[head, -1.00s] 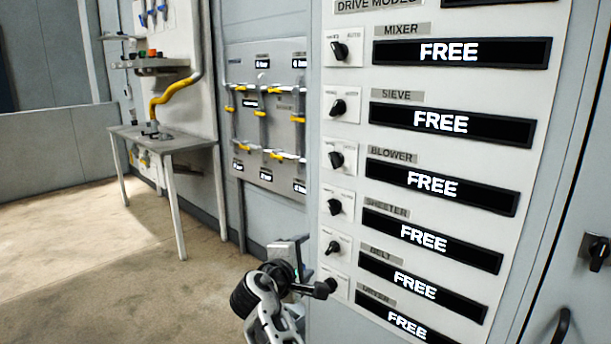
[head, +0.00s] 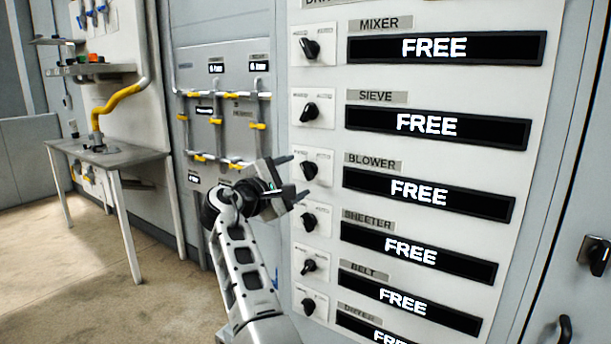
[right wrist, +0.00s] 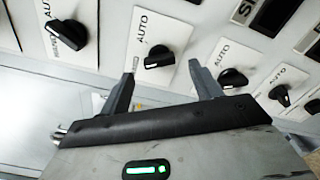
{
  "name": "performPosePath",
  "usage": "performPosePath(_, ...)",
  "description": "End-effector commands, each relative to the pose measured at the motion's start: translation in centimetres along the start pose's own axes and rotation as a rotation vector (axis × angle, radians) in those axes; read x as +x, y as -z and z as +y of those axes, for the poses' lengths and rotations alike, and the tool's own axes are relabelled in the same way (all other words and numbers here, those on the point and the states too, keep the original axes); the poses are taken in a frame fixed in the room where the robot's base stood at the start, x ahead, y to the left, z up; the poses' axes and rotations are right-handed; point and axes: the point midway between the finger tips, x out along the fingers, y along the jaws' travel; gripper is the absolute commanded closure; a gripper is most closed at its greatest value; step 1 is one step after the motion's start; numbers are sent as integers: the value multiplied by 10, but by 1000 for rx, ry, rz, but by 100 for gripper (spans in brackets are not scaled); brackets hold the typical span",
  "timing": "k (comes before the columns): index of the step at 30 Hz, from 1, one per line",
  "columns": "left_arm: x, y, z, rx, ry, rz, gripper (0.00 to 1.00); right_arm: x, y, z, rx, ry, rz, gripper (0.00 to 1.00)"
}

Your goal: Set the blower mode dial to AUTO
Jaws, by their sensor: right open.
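The blower dial (head: 310,168) is a black knob on a white plate at the left of the panel, beside the BLOWER label (head: 373,163). The blower display (head: 425,192) reads FREE. My right gripper (head: 294,178) is open and empty, its fingers pointing toward the panel just left of the blower dial. In the right wrist view, a black knob (right wrist: 158,57), apparently the blower dial, lies ahead between the two open fingertips (right wrist: 162,75), with AUTO printed above it. I see no contact with it. My left gripper is out of view.
Similar dials for mixer (head: 310,47), sieve (head: 310,112), sheeter (head: 309,220) and belt (head: 309,265) line the same column, close to the blower dial. All readable displays say FREE. A grey table (head: 105,152) and a pipe board (head: 225,100) stand to the left.

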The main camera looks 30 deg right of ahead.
Motion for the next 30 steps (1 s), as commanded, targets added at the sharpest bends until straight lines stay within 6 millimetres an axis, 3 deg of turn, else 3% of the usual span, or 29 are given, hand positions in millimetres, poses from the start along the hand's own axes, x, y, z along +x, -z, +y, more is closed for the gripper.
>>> performPosePath(7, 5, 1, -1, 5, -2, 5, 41, 28, -3, -2, 1, -4, 5, 36)
performPosePath(19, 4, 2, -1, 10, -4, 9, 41, 33, -3, -2, 0, -5, 7, 36)
performPosePath(24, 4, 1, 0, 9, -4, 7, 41, 33, -3, -2, 0, -4, 7, 81)
performPosePath(30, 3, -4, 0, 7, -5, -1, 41, 33, -3, -2, 5, -4, 7, 81)
